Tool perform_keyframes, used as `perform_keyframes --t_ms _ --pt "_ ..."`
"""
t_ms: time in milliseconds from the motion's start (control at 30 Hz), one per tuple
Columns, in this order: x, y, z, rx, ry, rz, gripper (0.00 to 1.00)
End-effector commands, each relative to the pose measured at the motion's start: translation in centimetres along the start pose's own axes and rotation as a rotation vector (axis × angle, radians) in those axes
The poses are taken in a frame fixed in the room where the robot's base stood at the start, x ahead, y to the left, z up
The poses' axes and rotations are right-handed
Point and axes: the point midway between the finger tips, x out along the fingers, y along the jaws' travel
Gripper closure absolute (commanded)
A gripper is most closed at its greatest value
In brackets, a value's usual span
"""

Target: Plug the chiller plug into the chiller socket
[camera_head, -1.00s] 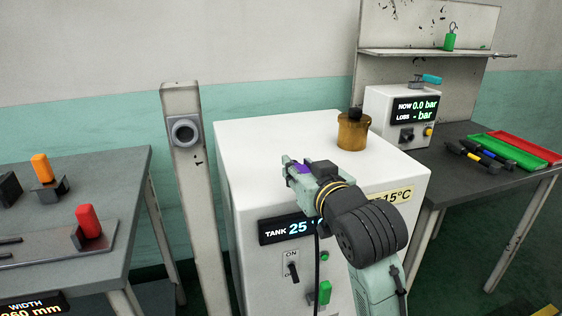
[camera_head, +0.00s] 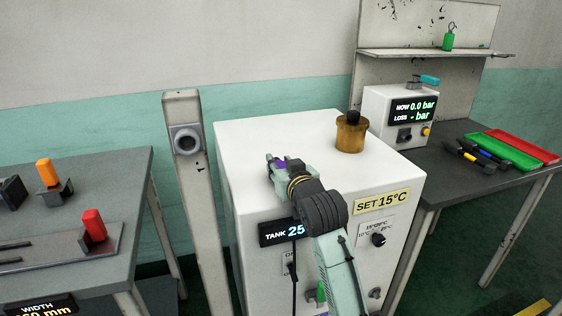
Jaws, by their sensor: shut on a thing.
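My gripper (camera_head: 280,163) is in front of and above the front edge of the white chiller cabinet, fingers pointing to the upper left. It is shut on the chiller plug (camera_head: 281,161), which shows only as a small purple and dark patch between the fingers. A black cable (camera_head: 294,262) hangs below the gripper in front of the cabinet. The chiller socket (camera_head: 186,140) is a grey round fitting with a dark opening, high on the pale post at the left. The gripper and plug are to the right of the socket, clearly apart from it.
The white chiller cabinet (camera_head: 262,130) carries an amber bottle (camera_head: 351,134) on top. The pale post (camera_head: 205,235) stands between it and the left table (camera_head: 110,172). The right table (camera_head: 421,186) holds a pressure box (camera_head: 378,104) and trays. Space between gripper and socket looks clear.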

Motion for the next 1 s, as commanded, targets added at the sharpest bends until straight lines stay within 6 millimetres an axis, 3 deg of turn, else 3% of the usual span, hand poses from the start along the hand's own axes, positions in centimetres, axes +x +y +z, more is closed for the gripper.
perform_keyframes --t_ms 333,367,633,1000 --pt "0.05 0.04 0.55 0.001 0.001 0.001 1.0" --pt "0.04 0.06 0.47 0.001 0.0 0.001 0.7" --pt "0.03 0.05 0.41 0.0 0.0 0.001 0.52" --pt "0.03 0.06 0.4 -0.001 0.0 0.001 0.51"
